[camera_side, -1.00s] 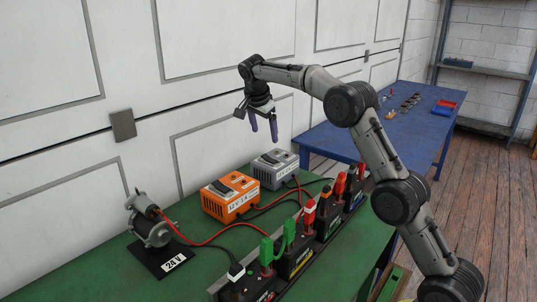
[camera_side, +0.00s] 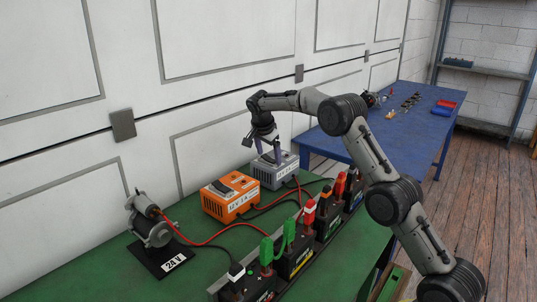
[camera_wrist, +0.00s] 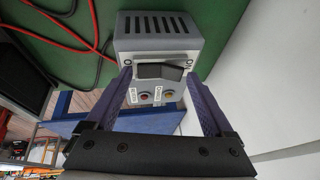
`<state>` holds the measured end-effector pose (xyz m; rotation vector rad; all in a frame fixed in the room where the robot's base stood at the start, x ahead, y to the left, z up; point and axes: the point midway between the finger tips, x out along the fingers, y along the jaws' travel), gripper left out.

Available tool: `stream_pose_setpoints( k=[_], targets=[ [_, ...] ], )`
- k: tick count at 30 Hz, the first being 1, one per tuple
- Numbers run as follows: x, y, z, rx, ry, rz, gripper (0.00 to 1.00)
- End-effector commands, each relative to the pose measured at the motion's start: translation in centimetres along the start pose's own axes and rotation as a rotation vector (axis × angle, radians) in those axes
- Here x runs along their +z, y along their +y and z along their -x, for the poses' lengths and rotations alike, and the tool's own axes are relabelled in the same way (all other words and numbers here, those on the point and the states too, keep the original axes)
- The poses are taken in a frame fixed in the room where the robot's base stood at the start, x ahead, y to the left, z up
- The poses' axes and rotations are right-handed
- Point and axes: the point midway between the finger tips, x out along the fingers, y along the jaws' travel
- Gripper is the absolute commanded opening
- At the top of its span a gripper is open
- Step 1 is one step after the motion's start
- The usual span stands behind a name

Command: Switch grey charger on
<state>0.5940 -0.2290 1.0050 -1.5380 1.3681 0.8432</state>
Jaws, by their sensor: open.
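The grey charger (camera_side: 274,171) stands on the green bench, behind and to the right of the orange charger (camera_side: 231,196). I cannot tell which way the rocker is tipped. My gripper (camera_side: 268,153) is over the grey charger. In the wrist view my gripper (camera_wrist: 162,82) is open and empty, with one purple finger on each side of the rocker. I cannot tell whether a finger touches it.
A row of black batteries (camera_side: 295,262) with red and green clamps stands along the front of the green bench (camera_side: 100,281). Red and black cables lie between. An alternator (camera_side: 152,222) marked 24 V stands at left. A blue table (camera_side: 330,143) is behind.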

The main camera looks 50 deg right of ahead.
Motion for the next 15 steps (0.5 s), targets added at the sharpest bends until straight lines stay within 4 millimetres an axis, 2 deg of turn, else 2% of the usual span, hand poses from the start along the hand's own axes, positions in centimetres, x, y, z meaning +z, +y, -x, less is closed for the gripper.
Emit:
stream_pose_setpoints(
  k=[1, 2, 12, 15],
  targets=[
    [0.01, 0.00, 0.01, 0.000, 0.000, 0.000, 0.85],
    [0.01, 0.00, 0.01, 0.000, 0.000, 0.000, 0.80],
    [0.03, 0.01, 0.04, 0.001, 0.000, 0.000, 0.19],
    [0.03, -0.03, 0.03, 0.004, 0.000, 0.001, 0.19]
  ],
)
